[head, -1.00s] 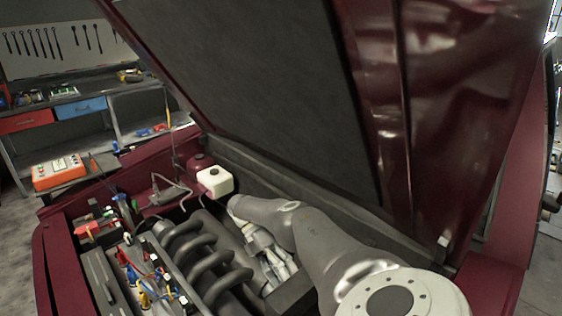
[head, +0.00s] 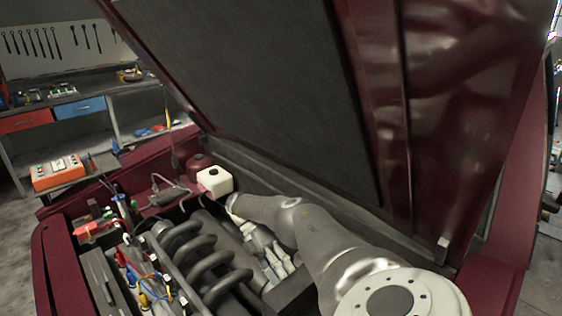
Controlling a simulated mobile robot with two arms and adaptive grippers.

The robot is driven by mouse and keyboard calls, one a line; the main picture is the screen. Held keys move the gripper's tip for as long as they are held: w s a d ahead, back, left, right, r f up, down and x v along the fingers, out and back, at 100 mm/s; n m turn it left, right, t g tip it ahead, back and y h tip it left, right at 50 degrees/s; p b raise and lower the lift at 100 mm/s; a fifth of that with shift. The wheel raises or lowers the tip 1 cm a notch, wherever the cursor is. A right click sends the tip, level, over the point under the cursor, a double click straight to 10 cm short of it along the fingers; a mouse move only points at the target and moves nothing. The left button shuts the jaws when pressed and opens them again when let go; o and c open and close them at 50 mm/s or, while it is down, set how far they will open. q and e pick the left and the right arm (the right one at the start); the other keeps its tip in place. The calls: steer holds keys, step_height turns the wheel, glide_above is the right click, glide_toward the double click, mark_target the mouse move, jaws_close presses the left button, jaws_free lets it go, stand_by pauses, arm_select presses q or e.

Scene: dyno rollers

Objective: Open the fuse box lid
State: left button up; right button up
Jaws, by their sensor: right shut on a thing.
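The fuse box (head: 291,294) is a dark box at the bottom middle of the head view, in the engine bay; it is cut off by the frame edge and partly covered by my right arm. My right gripper (head: 279,268) reaches down beside the ribbed engine pipes, with its light grey fingers at the dark box's upper left side. It is shut on what looks like the fuse box lid, though the fingertips' contact is hard to see. How far the lid stands open cannot be told. My left gripper is not in view.
The raised dark red hood (head: 440,110) leans over the bay. Curved black pipes (head: 205,262) lie left of the gripper. A white reservoir (head: 215,182) stands behind. Coloured wires and clips (head: 140,270) cover the left side. An orange tester (head: 58,173) sits at far left.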

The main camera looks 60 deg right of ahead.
step_height(320, 180, up, 10)
steer(key=shift+s+f, duration=0.15)
steer(key=shift+f, duration=0.05)
stand_by(0.5)
stand_by(0.6)
